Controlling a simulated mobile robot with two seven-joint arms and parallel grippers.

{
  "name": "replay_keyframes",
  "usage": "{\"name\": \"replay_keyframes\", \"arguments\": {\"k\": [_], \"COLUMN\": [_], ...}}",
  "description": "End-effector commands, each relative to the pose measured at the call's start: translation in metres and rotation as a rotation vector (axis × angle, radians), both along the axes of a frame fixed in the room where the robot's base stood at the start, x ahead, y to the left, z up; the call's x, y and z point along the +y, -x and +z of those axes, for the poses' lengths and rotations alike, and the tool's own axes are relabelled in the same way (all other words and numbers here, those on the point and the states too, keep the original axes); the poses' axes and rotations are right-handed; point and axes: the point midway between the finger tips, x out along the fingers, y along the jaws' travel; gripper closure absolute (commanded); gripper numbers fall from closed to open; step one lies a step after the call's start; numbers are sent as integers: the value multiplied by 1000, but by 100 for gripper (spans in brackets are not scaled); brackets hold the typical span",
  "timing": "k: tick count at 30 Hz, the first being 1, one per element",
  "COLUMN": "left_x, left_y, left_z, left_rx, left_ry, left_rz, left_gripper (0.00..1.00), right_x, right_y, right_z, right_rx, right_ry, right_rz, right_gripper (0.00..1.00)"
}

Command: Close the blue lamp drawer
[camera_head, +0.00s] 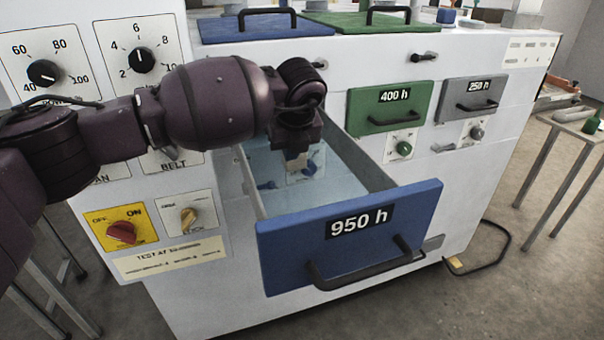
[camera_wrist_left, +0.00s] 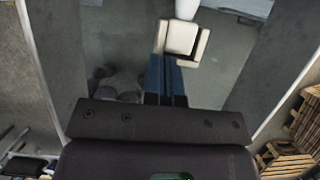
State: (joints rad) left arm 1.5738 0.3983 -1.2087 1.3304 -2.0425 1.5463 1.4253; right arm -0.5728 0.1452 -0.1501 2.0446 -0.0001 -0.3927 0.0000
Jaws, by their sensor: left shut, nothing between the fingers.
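The blue lamp drawer (camera_head: 285,240), labelled 950 h, stands pulled out of the white cabinet. It has a dark bar handle (camera_head: 365,270) on its blue front, grey side walls and a pale floor. My left gripper (camera_head: 297,163) is shut and empty, pointing down over the drawer's open inside, behind the front panel. I cannot tell whether its tips touch the drawer floor. My right gripper is not in view.
The white cabinet (camera_head: 230,280) carries dials, an ON/OFF switch panel (camera_head: 121,231) and shut green (camera_head: 365,120) and grey (camera_head: 484,88) drawers. Blue (camera_head: 262,28) and green lids with handles lie on top. A side table (camera_head: 570,125) stands at right; the floor before the blue drawer is clear.

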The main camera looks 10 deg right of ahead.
Motion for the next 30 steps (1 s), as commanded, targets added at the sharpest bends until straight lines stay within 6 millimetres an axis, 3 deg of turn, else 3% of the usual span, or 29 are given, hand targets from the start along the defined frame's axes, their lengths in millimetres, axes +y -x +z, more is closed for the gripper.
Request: {"name": "replay_keyframes", "arguments": {"k": [1, 6, 12, 30], "left_x": [2, 7, 10, 10], "left_y": [-11, -35, -50, -53], "left_z": [-8, -7, -6, -5], "left_rx": [7, 7, 6, 6], "left_ry": [0, -1, 0, -1], "left_rz": [4, 2, 2, -1], "left_gripper": [100, 100, 100, 100], "right_x": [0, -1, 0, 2], "right_y": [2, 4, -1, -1], "right_z": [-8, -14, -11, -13], "right_rx": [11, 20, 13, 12], "right_ry": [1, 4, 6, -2], "right_rz": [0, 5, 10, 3], "right_gripper": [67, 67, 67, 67]}}
